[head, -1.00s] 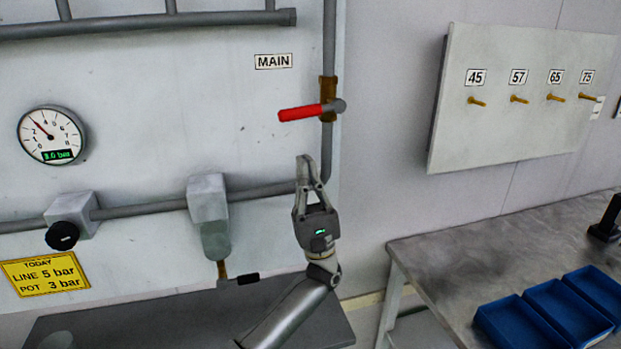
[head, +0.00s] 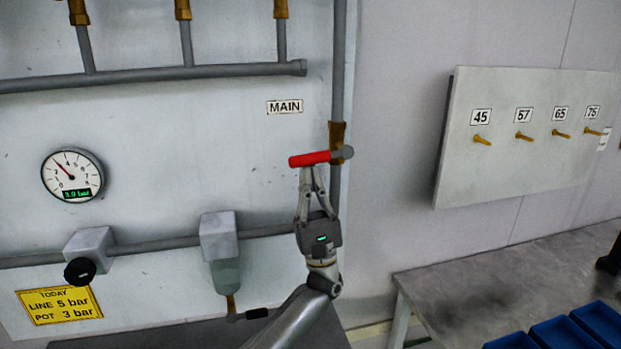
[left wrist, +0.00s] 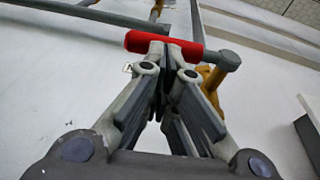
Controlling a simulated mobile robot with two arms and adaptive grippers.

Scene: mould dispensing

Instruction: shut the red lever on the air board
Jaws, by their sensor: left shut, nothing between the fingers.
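The red lever (head: 309,159) sticks out to the left, roughly level, from a brass valve (head: 337,142) on the vertical pipe of the air board (head: 190,130). My left gripper (head: 312,171) points up with its fingers shut and empty, its tips right at the underside of the lever. In the left wrist view the red lever (left wrist: 165,43) lies across just beyond the fingertips (left wrist: 168,58). The tips look very close to it or touching; I cannot tell which. My right gripper is not in view.
A gauge (head: 72,175) reads about 3 bar, left of the MAIN label (head: 285,106). A filter bowl (head: 222,250) and a black knob (head: 80,271) sit on the lower pipe. A peg panel (head: 530,160), a grey bench (head: 500,280) and blue trays (head: 600,322) are at right.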

